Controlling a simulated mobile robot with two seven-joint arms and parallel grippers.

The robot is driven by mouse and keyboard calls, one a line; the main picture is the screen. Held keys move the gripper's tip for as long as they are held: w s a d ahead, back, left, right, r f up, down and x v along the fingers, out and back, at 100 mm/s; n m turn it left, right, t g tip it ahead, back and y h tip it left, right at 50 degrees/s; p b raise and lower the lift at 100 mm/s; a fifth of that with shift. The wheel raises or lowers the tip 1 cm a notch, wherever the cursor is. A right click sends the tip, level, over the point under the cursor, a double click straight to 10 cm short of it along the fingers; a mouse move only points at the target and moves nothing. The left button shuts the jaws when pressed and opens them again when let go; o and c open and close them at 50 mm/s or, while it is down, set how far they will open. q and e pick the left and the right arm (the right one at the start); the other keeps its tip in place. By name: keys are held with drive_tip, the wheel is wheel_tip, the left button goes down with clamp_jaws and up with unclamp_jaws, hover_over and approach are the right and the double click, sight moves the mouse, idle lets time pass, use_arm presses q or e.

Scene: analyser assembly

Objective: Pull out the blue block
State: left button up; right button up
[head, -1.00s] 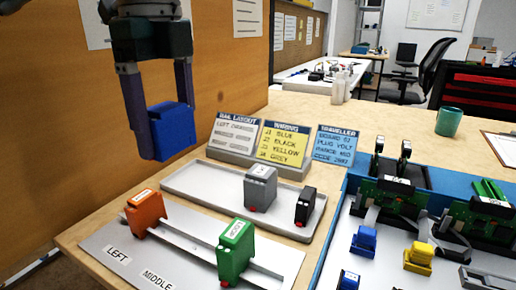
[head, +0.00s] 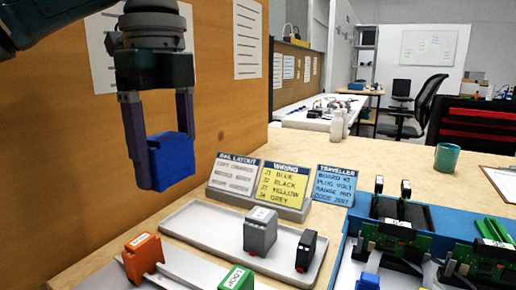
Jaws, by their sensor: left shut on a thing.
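The blue block (head: 170,161) is held in the air at the left of the head view. My left gripper (head: 160,135) points down and is shut on it, one finger on each side. The block hangs clear above the table, left of the sign cards and above the rail. An orange block (head: 142,255) sits on the rail below it. A green block (head: 236,279) sits further right on the rail, cut off by the bottom edge. My right gripper is not in view.
A grey tray (head: 190,220) holds a grey block (head: 260,231) and a black block (head: 306,250). Sign cards (head: 281,186) stand behind it. A blue tray with green circuit boards (head: 396,236) is at the right. A teal mug (head: 446,157) stands behind.

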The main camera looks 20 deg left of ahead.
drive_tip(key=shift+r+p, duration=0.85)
